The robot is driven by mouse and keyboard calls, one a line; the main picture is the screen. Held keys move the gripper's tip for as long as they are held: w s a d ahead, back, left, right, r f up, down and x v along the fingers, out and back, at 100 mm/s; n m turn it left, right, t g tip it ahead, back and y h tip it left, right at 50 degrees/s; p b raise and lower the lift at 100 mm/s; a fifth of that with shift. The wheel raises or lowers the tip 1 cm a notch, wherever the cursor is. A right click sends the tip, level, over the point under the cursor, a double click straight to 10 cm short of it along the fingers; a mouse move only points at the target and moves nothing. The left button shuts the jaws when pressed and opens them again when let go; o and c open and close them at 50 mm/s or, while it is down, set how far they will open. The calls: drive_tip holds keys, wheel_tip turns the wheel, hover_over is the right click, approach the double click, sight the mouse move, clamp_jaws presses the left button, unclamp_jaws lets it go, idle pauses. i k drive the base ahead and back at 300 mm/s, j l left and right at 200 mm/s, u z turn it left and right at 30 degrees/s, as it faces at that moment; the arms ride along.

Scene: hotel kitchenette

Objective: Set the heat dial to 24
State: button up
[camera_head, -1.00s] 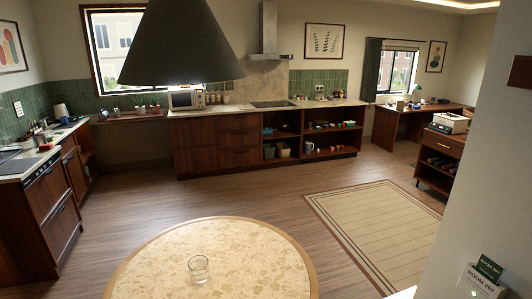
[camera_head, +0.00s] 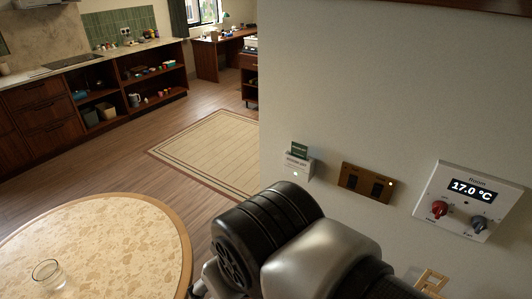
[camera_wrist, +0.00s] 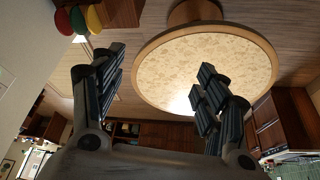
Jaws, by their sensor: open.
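The thermostat panel (camera_head: 468,200) is a white box on the wall at the right in the head view. Below the display are a red dial (camera_head: 439,209) at the left and a dark grey dial (camera_head: 479,223) at the right. The small labels by the dials are too small to read. My gripper (camera_wrist: 158,88) shows in the wrist view with its two fingers wide apart and nothing between them. In the head view my arm is low in the middle, left of the panel, and the fingers are mostly hidden.
A brass switch plate (camera_head: 366,182) and a card holder (camera_head: 297,165) are on the wall left of the panel. A round table (camera_head: 120,235) with a glass (camera_head: 48,274) stands at the lower left. A wooden object (camera_head: 432,281) is below the panel. A rug (camera_head: 212,150) lies beyond.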

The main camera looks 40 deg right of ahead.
sight(440, 208)
drive_tip(key=z, duration=2.85)
drive_tip(key=k+j+u, duration=0.25)
drive_tip(key=u, duration=0.15)
drive_tip(key=k+j+u, duration=0.2)
drive_tip(key=j+u, duration=0.2)
